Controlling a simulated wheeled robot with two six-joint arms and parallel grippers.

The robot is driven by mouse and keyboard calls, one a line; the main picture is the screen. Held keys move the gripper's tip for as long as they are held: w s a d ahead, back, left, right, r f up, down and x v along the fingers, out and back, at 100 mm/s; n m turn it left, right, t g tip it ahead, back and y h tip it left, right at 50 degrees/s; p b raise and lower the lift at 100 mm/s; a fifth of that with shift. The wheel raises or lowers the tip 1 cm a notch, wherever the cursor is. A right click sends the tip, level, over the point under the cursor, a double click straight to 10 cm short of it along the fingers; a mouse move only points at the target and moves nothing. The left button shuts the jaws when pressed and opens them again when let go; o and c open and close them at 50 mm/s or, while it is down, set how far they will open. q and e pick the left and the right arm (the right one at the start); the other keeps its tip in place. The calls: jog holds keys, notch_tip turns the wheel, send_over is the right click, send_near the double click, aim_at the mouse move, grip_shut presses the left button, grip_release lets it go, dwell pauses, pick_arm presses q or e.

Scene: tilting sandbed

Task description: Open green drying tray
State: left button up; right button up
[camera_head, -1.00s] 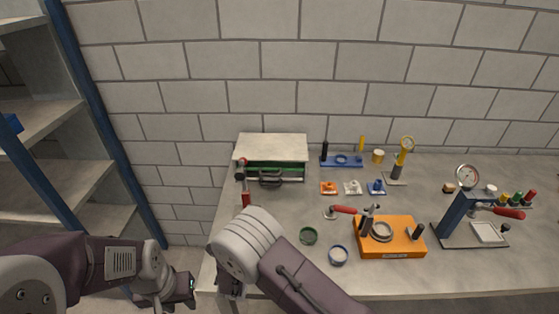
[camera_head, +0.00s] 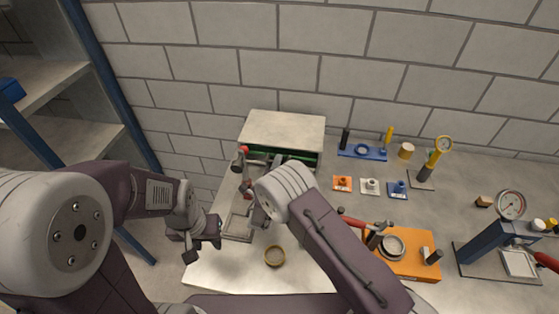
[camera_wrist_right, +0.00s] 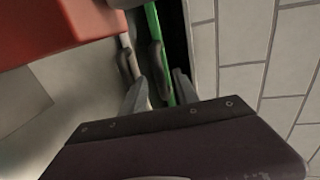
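The green drying tray (camera_head: 301,157) sits in a pale-topped box (camera_head: 283,131) at the back left of the bench, its green front edge showing below the top. In the right wrist view, the green edge (camera_wrist_right: 153,22) and a dark curved handle (camera_wrist_right: 158,60) run between my right gripper's fingers (camera_wrist_right: 158,90). The fingers are apart, one on each side of the handle; I cannot tell if they touch it. In the head view, my right arm hides most of the handle. My left gripper (camera_head: 201,243) is open and empty, off the bench's left edge.
A red-tipped lever (camera_head: 241,155) stands at the box's left front, close to my right arm. A grey frame (camera_head: 236,235) and a yellowish ring (camera_head: 275,256) lie in front. An orange fixture (camera_head: 412,263) stands right. Blue shelving (camera_head: 75,130) is at left.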

jog(key=shift+x, duration=1.2)
jog(key=shift+s+a+r, duration=0.1)
jog(key=shift+s, duration=0.05)
grip_shut()
dwell(0.3)
